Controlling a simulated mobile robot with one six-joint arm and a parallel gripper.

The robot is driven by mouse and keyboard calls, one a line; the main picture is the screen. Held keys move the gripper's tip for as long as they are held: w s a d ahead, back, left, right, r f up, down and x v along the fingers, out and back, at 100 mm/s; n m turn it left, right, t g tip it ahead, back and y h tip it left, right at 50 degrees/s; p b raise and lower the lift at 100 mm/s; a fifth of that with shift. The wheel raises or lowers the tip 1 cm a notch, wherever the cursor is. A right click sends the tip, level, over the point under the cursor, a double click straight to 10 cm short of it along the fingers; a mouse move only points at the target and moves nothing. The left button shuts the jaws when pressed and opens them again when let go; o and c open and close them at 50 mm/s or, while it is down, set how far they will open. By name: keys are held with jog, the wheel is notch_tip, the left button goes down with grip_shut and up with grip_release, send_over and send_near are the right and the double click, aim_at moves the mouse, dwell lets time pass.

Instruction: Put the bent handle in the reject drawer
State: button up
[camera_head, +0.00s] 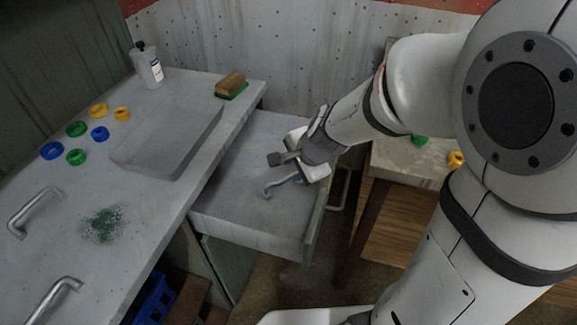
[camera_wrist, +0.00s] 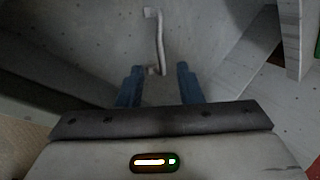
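The bent grey handle (camera_head: 281,184) lies in the pulled-out drawer (camera_head: 238,222), just below my gripper (camera_head: 284,164). In the wrist view the handle (camera_wrist: 160,38) lies ahead of my gripper (camera_wrist: 160,70), its near end close to the gap between the blue fingertips. The fingers are spread apart, with nothing held between them. Part of the handle is hidden behind the gripper in the head view. Two more grey handles, one upper (camera_head: 33,210) and one lower (camera_head: 52,298), are on the worktop at the left.
The worktop (camera_head: 150,205) carries a grey tray (camera_head: 128,162), several coloured rings (camera_head: 77,128), a white bottle (camera_head: 147,66), a brush (camera_head: 231,85) and green specks (camera_head: 103,224). The drawer's front panel (camera_head: 314,222) rises beside my gripper. A side table (camera_head: 392,162) stands at right.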

jog(key=s+d+r+n+g+h, duration=0.1)
jog(key=s+d+r+n, duration=0.2)
jog(key=s+d+n, duration=0.2)
jog(key=s+d+r+n+g+h, duration=0.1)
jog(key=s+d+r+n+h, duration=0.1)
jog(key=s+d+r+n, duration=0.2)
jog(key=s+d+n, duration=0.2)
jog(key=s+n, duration=0.1)
jog(key=s, duration=0.1)
jog(key=shift+s+g, duration=0.3)
jog(key=shift+s, duration=0.05)
jog(key=shift+d, duration=0.1)
